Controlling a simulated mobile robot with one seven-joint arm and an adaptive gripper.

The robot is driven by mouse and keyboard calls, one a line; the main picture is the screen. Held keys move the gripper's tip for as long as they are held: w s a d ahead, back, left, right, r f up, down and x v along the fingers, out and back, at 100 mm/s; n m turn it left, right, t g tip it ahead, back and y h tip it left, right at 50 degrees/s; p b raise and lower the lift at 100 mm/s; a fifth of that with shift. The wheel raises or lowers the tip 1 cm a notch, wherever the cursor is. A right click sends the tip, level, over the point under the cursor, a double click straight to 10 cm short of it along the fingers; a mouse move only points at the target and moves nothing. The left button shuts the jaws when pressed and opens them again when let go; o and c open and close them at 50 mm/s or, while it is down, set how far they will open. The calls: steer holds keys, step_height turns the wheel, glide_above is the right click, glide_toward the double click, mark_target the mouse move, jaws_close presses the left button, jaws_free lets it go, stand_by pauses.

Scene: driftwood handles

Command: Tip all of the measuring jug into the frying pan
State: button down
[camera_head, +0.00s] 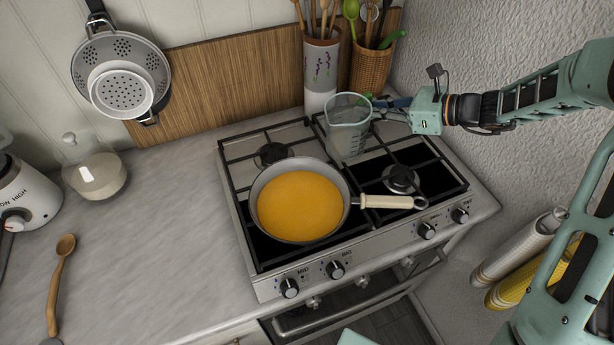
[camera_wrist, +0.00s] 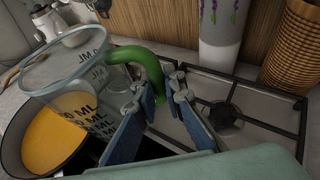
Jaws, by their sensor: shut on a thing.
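The measuring jug (camera_head: 347,128) is clear glass with dark markings and a green handle (camera_wrist: 150,66). It stands nearly upright over the back right of the hob, behind and right of the pan; whether it touches the hob I cannot tell. I see no orange in the jug itself; the orange behind its glass in the wrist view is the pan's. My gripper (camera_head: 384,104) is shut on the handle, its blue fingers (camera_wrist: 163,98) on either side. The frying pan (camera_head: 272,176) sits on the front left of the hob, holding orange liquid (camera_head: 299,205), its cream handle (camera_head: 388,201) pointing right.
The gas hob (camera_head: 238,150) has black grates. A white utensil holder (camera_head: 320,75) and a wicker one (camera_head: 371,70) stand behind the jug. A textured wall (camera_head: 450,40) is close on the right. The grey counter (camera_head: 160,230) at left is mostly clear, with a wooden spoon (camera_head: 60,270).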

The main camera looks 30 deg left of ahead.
steer(key=shift+w, duration=0.1)
steer(key=shift+r+p, duration=0.35)
steer(key=shift+p, duration=0.2)
step_height(320, 180, up, 5)
steer(key=shift+r+p, duration=0.1)
steer(key=shift+p, duration=0.45)
